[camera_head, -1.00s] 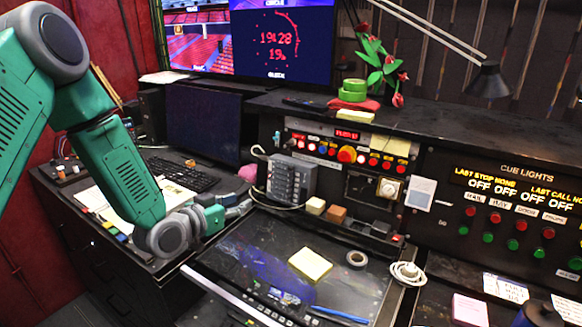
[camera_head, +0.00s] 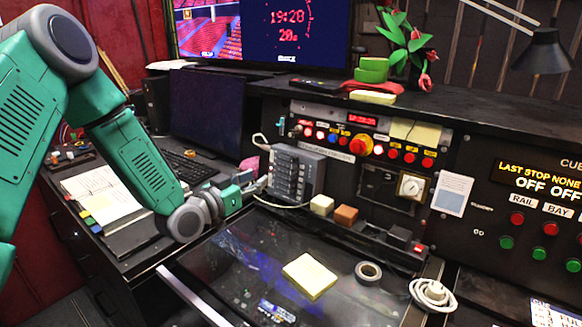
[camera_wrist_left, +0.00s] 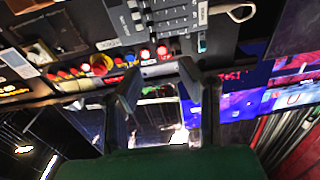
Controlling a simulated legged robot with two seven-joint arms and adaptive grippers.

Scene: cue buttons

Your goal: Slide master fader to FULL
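A small grey fader box (camera_head: 297,172) with several dark sliders stands at the front of the console. It also shows upside down at the top of the left wrist view (camera_wrist_left: 160,18). I cannot tell which slider is the master or where it is set. My left gripper (camera_head: 259,186) is at the left side of the box, with its fingertips close to it; I cannot tell if they touch. In the left wrist view the two fingers (camera_wrist_left: 163,95) are apart with nothing between them. My right gripper is not in view.
A dark glass desk panel (camera_head: 240,275) with a yellow note pad (camera_head: 309,276) lies in front. A cream block (camera_head: 321,205) and an orange block (camera_head: 345,215) sit right of the fader box. A white cable loops around the box. A keyboard and open binder (camera_head: 103,208) are left.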

